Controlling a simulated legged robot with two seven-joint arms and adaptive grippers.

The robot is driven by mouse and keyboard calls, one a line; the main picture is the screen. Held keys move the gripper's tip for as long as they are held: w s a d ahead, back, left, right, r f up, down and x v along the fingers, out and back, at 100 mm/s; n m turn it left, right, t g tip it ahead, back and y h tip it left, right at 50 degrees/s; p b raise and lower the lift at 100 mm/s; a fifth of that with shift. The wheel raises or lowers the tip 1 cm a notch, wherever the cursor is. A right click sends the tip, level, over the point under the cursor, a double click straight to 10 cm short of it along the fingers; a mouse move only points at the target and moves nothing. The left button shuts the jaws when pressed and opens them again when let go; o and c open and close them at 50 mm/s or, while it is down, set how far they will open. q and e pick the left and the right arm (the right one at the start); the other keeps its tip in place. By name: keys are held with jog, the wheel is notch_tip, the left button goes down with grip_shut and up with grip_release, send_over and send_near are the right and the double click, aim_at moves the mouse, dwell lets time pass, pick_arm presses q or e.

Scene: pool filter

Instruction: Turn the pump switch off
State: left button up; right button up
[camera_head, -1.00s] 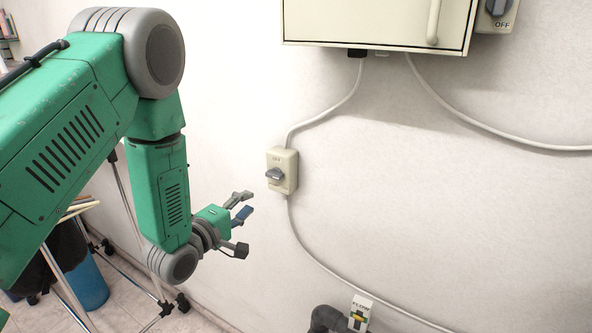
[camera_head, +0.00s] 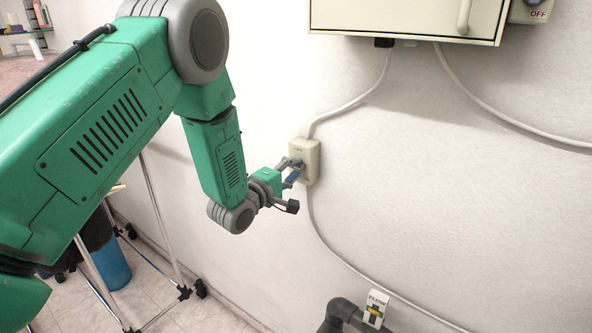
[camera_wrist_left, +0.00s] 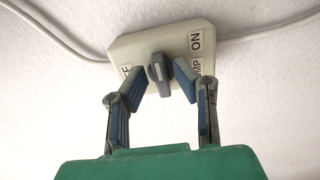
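The pump switch is a cream box (camera_head: 312,170) on the white wall, with a white cable above and below it. In the left wrist view, its grey knob (camera_wrist_left: 157,70) stands out from the cream plate (camera_wrist_left: 132,42). An ON label is at the knob's right and a partly hidden label ending in F at its left. My left gripper (camera_head: 296,169) is at the box's front. In the wrist view, its blue-padded fingers (camera_wrist_left: 160,82) are apart on either side of the knob, with small gaps visible. My right gripper is out of view.
A cream cabinet (camera_head: 405,20) hangs above, with another switch marked OFF (camera_head: 530,10) beside it. A grey pipe (camera_head: 343,312) with a flow gauge (camera_head: 375,308) is below. A metal-legged stand and blue bin (camera_head: 114,268) are at the lower left. The wall right of the switch is clear.

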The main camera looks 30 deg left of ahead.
pick_arm(q)
jog(key=shift+w+a, duration=0.15)
jog(key=shift+a+f, duration=0.15)
jog(key=shift+a, duration=0.35)
jog(key=shift+d+r, duration=0.3)
jog(key=shift+d, duration=0.5)
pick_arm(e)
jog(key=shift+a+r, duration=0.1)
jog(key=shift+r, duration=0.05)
